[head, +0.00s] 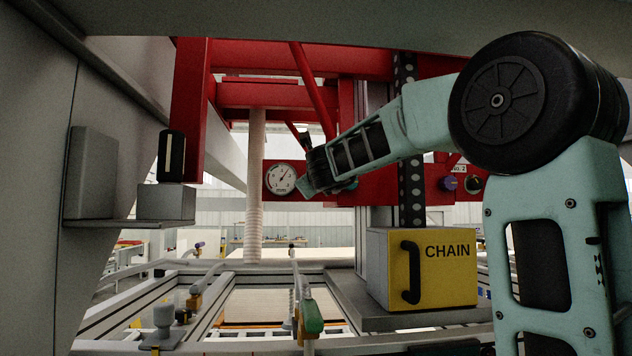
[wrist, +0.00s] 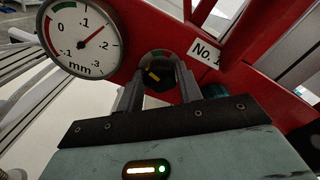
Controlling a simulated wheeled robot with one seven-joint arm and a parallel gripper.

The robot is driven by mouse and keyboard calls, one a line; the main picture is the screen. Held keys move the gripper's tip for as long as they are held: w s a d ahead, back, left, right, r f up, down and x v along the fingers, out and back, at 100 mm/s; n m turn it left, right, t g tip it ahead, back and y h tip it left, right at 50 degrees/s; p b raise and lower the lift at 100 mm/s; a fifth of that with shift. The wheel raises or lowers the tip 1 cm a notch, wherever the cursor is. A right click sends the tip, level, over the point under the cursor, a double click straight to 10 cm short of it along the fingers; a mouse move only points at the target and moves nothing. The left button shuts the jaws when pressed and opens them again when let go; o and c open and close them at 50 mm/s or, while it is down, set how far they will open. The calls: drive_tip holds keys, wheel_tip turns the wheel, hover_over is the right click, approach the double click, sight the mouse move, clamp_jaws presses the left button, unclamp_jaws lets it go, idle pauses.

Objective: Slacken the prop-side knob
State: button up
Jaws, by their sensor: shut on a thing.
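A black knob with a yellow mark (wrist: 156,76) sits on the red beam beside the "No. 1" label in the wrist view. My gripper (wrist: 160,82) has one finger on each side of this knob and is shut on it. A small coloured arc shows just above the knob. In the head view my gripper (head: 306,186) reaches the red beam just right of the dial gauge (head: 281,178); the knob is hidden there by the gripper. The dial gauge, marked in mm, also shows in the wrist view (wrist: 82,38), its needle pointing up and right, near .1. I cannot tell which knob is the prop-side one.
Another knob (head: 451,183) and a dark round fitting (head: 474,185) sit under the "No. 2" label. A yellow CHAIN box (head: 430,268) stands below my arm. A pale ribbed column (head: 255,190) rises left of the gauge. A grey shelf (head: 140,224) is at left.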

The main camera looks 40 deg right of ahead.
drive_tip(key=shift+f+n+p, duration=0.1)
drive_tip(key=shift+n+p, duration=1.05)
drive_tip(key=shift+n, duration=1.95)
drive_tip(key=o, duration=1)
drive_tip(key=shift+a, duration=0.1)
